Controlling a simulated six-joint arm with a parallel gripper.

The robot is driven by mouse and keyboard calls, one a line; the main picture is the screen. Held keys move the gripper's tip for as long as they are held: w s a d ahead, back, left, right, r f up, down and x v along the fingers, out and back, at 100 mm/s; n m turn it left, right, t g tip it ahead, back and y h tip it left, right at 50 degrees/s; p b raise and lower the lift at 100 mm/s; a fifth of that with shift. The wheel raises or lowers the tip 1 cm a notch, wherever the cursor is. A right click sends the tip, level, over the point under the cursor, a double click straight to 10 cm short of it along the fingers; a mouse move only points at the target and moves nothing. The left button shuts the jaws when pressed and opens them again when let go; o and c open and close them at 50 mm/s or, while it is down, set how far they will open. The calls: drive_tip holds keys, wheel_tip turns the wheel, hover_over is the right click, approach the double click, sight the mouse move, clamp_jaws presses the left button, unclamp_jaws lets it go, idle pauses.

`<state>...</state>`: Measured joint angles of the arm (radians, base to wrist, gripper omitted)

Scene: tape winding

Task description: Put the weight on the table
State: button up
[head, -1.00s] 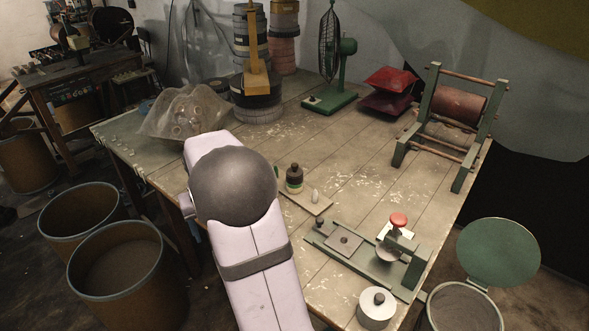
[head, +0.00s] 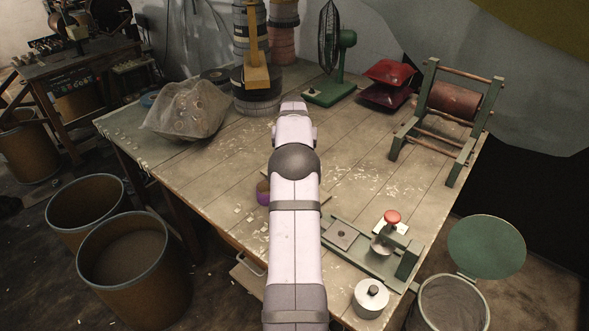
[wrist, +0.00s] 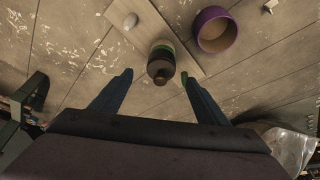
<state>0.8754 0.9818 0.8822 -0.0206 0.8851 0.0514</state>
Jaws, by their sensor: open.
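The weight (wrist: 161,63) is a dark, knobbed cylinder with a green band in the wrist view. It appears to stand on a pale wooden board (wrist: 178,18) on the table (wrist: 80,50). In the head view my arm hides the weight. My gripper (wrist: 156,74) is open and empty, its blue fingers pointing at the weight with one on each side in the picture. I cannot tell whether the fingertips are level with the weight or still above it. The table (head: 215,155) is worn and planked, with pale flakes.
A plastic bag (head: 188,108) sits at back left.

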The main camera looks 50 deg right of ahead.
drive_tip(key=shift+p+x, duration=1.55)
drive_tip(key=shift+x, duration=1.9)
drive_tip(key=shift+w+a, duration=0.1)
drive_tip(key=c, duration=1.6)
drive_tip(key=shift+o, duration=0.2)
drive_tip(key=shift+r+b, duration=0.9)
drive_tip(key=shift+r, duration=4.15)
